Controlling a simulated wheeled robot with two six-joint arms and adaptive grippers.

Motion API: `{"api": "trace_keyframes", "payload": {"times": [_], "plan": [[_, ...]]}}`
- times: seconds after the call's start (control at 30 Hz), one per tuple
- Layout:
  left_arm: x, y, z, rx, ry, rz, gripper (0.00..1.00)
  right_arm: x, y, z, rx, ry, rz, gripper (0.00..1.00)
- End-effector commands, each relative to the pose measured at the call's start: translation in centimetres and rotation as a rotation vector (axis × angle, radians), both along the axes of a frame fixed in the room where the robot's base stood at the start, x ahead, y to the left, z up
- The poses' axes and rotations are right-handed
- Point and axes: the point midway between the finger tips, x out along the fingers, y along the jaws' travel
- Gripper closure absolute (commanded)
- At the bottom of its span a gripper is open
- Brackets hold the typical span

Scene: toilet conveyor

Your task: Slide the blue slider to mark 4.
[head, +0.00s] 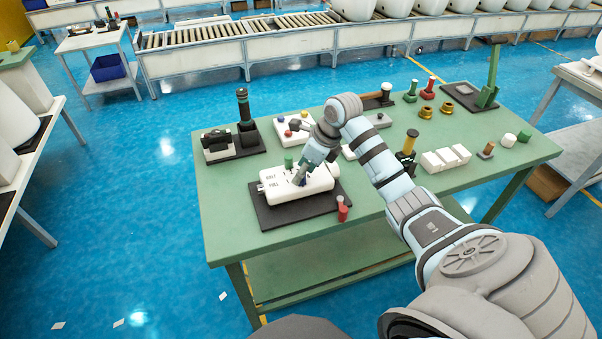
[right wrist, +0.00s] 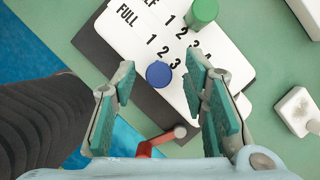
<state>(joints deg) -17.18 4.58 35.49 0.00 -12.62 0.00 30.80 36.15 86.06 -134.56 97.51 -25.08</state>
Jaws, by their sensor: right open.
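The white slider box (head: 297,190) lies on a dark base on the green table; its HALF and FULL rows of numbers show in the right wrist view (right wrist: 150,28). The round blue slider (right wrist: 158,74) sits below the FULL row, near marks 2 and 3; I cannot tell which exactly. Mark 4 of that row is hidden behind a finger. A green slider (right wrist: 203,12) sits by the HALF row. My right gripper (head: 303,176) is above the box, pointing down. Its fingers (right wrist: 160,95) are open, one each side of the blue slider in the picture, with nothing between them held. My left gripper is out of view.
A small red-handled part (head: 342,208) stands at the box's front right corner. A black joystick unit (head: 243,115) and a white button box (head: 293,127) stand behind. White blocks (head: 446,158) and brass fittings (head: 426,111) lie to the right. The table's front left is clear.

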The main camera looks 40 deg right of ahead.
Motion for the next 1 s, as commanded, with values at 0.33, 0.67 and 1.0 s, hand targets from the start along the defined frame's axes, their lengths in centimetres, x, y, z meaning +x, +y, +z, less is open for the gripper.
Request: {"api": "trace_keyframes", "payload": {"times": [0.33, 0.67, 1.0], "plan": [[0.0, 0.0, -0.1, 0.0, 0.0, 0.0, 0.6, 0.6, 0.3, -1.6, -0.002, -0.001, 0.0, 0.6], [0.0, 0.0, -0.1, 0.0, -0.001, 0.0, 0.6, 0.6, 0.3, -1.5, -0.001, -0.001, 0.001, 1.0], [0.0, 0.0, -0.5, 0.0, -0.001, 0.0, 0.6, 0.1, -1.0, -1.7, -0.004, -0.001, -0.002, 1.0]]}}
